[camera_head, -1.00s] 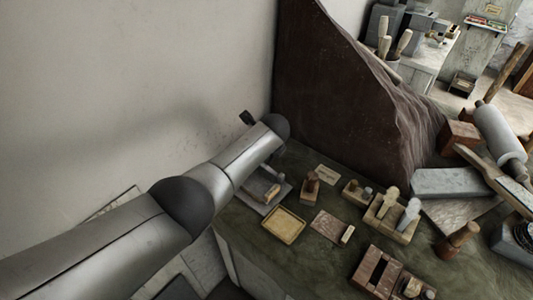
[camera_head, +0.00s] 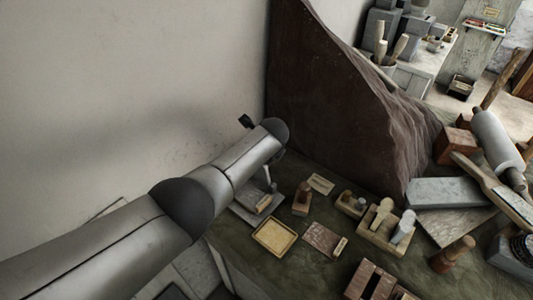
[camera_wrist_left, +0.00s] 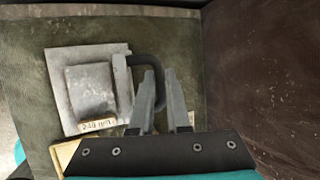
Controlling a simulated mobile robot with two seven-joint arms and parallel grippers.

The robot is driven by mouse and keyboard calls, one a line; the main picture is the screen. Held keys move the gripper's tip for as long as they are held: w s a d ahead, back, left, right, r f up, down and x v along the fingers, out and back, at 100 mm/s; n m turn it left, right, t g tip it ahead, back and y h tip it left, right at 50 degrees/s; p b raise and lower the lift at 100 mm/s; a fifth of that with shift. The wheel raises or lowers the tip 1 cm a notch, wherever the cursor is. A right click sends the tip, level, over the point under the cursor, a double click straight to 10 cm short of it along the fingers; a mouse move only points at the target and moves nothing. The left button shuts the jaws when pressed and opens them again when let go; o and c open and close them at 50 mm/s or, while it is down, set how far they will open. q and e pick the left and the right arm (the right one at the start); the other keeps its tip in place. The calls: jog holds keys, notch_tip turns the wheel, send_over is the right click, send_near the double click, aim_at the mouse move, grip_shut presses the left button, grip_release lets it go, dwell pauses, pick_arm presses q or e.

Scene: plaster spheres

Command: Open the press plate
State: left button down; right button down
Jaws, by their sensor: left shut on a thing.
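The press (camera_wrist_left: 62,70) shows in the left wrist view as a pale grey base with a raised grey plate (camera_wrist_left: 92,88) on it and a small paper label (camera_wrist_left: 97,125) at its near edge. A dark curved handle (camera_wrist_left: 151,63) comes off its right side. My left gripper (camera_wrist_left: 160,82) has its two grey fingers on either side of this handle and is shut on it. In the head view the press (camera_head: 243,211) sits at the table's left end, partly hidden by my left arm. My right gripper is not in view.
A yellowish tray (camera_head: 274,237) lies just in front of the press. A wooden stamp (camera_head: 302,199), a reddish tile (camera_head: 321,238) and a wooden holder (camera_head: 386,229) stand to the right. A dark brown slab (camera_head: 335,110) rises behind the table, and a wall is on the left.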

pick_arm(q)
jog(key=c, duration=1.2)
grip_release()
jog(key=shift+o, duration=0.2)
jog(key=shift+s+r+p, duration=0.35)
jog(key=shift+r+p, duration=0.3)
jog(key=p+v, duration=0.3)
jog(key=v, duration=0.3)
jog(key=shift+s, duration=0.1)
jog(key=p+v, duration=0.1)
jog(key=v, duration=0.6)
jog(key=shift+s+r, duration=0.2)
